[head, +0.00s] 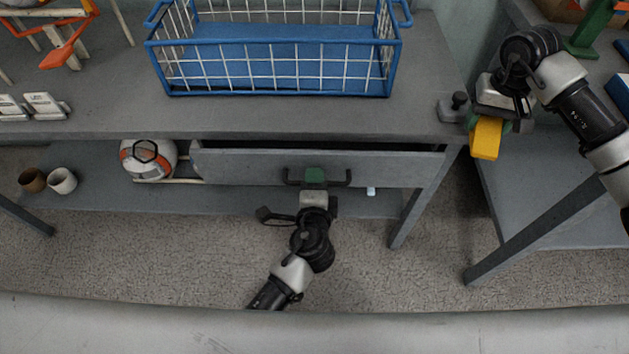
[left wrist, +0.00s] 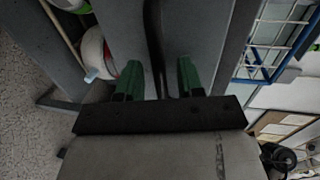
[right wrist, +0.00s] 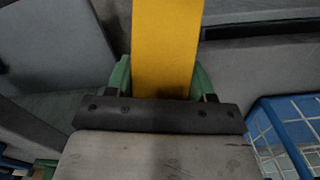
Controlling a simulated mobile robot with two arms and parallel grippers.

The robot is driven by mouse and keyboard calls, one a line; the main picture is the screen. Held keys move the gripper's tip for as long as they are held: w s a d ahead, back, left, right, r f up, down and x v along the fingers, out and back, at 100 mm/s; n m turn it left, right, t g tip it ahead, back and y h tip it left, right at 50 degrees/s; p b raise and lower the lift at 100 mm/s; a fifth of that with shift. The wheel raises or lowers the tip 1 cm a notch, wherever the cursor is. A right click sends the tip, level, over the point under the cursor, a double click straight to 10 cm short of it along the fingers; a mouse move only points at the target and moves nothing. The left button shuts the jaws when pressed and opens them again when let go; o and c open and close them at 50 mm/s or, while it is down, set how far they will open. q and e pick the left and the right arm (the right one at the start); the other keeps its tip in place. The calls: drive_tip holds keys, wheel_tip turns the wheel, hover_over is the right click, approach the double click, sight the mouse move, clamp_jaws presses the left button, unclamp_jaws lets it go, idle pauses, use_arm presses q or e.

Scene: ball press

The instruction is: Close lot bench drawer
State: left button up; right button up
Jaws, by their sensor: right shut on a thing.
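The grey bench drawer (head: 400,168) sits under the bench top, with a dark gap above its front panel; it looks partly open. Its black bar handle (head: 342,177) is on the middle of the front. My left gripper (head: 315,176) is at the handle, fingers apart. In the left wrist view, its green fingers (left wrist: 159,80) stand on either side of a dark bar; I cannot tell whether they touch it. My right gripper (head: 490,128) is shut on a yellow block (head: 486,139), held beside the bench's right end. The block fills the space between the fingers in the right wrist view (right wrist: 165,50).
A blue wire basket (head: 275,88) stands on the bench top (head: 100,120). A white and orange ball (head: 148,160) and two cups (head: 62,181) are on the lower shelf (head: 180,200). Another grey table stands to the right. The floor before the bench is clear.

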use_arm(q)
drive_tip(key=shift+w, duration=0.2)
drive_tip(key=shift+c, duration=0.3)
clamp_jaws()
drive_tip(key=x, duration=0.3)
drive_tip(key=shift+w+r+b, duration=0.25)
drive_tip(key=shift+w+b, duration=0.05)
drive_tip(key=shift+w, duration=0.2)
drive_tip(key=shift+r, duration=0.1)
drive_tip(key=shift+o, duration=0.3)
unclamp_jaws()
drive_tip(key=shift+w, duration=0.1)
